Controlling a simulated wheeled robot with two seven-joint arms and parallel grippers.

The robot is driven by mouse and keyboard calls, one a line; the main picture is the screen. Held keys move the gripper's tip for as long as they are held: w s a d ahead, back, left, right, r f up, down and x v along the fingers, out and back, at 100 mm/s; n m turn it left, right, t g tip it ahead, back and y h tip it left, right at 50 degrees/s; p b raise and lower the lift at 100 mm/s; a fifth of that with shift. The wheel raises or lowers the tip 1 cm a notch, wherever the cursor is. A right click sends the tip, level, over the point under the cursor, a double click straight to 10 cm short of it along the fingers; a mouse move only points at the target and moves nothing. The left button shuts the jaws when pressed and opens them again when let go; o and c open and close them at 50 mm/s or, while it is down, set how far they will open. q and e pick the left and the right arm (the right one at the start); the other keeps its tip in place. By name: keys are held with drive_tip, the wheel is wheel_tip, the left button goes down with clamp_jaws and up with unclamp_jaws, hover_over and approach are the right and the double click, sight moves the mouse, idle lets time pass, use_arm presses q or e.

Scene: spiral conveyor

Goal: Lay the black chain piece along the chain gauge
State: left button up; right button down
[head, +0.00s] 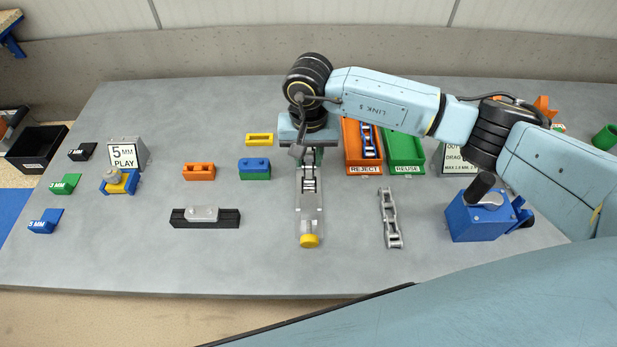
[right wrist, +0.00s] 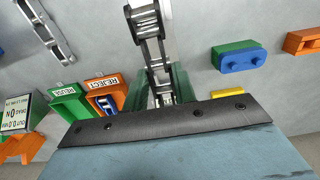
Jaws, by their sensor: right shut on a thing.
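The chain gauge (head: 309,222) is a long pale metal track with a yellow knob at its near end, in the middle of the table. My right gripper (head: 309,152) is above its far end, pointing down, and is shut on the dark chain piece (head: 309,180). The chain piece stretches from the jaws toward the yellow knob, over the track. In the right wrist view the chain piece (right wrist: 148,38) runs from between the jaws (right wrist: 160,92) along the pale gauge. I cannot tell whether its whole length touches the track. My left gripper is not in view.
A silver chain (head: 391,218) lies right of the gauge. The orange REJECT tray (head: 364,169), holding a blue-and-silver piece, and the green REUSE tray (head: 406,169) stand behind it. A blue device (head: 476,222) is further right. A black block (head: 205,222) lies left, with bare table between.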

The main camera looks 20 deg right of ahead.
wheel_tip(320, 180, down, 7)
drive_tip(key=b, duration=0.3)
drive_tip(key=shift+f, duration=0.1)
drive_tip(key=shift+w, duration=0.1)
drive_tip(key=shift+f, duration=0.15)
drive_tip(key=c, duration=1.1)
unclamp_jaws()
